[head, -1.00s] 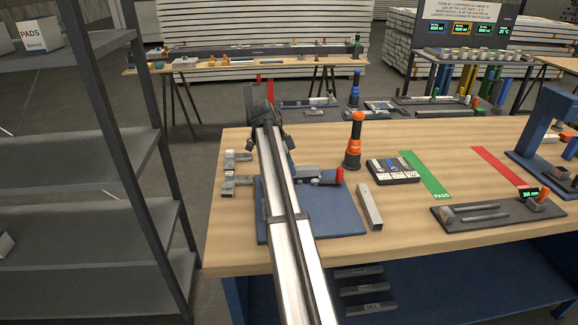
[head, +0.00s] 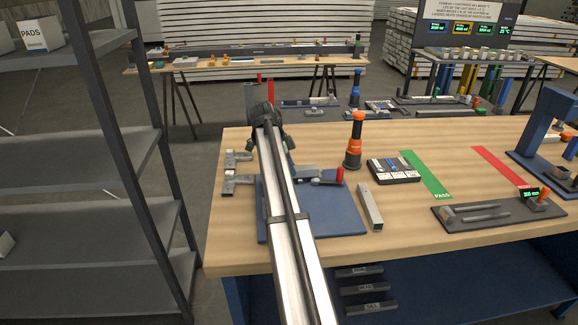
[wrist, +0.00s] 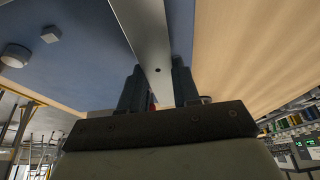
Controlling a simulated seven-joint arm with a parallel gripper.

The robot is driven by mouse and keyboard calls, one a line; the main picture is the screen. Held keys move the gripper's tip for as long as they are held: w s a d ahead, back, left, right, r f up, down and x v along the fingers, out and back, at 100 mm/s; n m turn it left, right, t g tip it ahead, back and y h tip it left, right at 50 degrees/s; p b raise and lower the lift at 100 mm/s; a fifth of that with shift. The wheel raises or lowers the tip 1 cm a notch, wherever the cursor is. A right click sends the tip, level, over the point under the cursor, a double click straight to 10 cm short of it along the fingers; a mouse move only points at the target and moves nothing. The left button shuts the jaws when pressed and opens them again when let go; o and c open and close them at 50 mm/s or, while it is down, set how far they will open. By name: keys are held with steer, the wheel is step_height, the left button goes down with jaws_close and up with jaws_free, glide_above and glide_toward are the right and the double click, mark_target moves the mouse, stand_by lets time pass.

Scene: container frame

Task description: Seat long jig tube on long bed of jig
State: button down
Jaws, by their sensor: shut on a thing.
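The jig is a blue base plate (head: 345,222) on the wooden bench, with grey metal parts (head: 308,173) and a red-handled clamp (head: 339,177). My arm crosses in front of its left part and hides the long bed. In the wrist view a long silver tube (wrist: 148,35) with a small dark hole runs between the two fingers of my gripper (wrist: 160,85). The gripper is shut on this tube, over or near the blue plate (wrist: 75,60). I cannot tell whether the tube touches the bed. In the head view my arm hides the fingertips and held tube.
Grey brackets (head: 237,182) stand left of the plate. A short square tube (head: 370,207) lies to its right. An orange-black driver (head: 355,140) stands behind, beside a dark tray (head: 394,170). A grey shelf rack (head: 85,150) is at left. Bench between the green and red strips is clear.

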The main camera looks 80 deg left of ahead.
steer(key=shift+f, duration=0.8)
stand_by(0.5)
steer(key=c, duration=0.7)
jaws_free()
steer(key=shift+c, duration=0.2)
steer(key=shift+o, duration=0.5)
steer(key=o, duration=0.5)
steer(key=shift+r, duration=0.15)
steer(key=shift+r, duration=3.3)
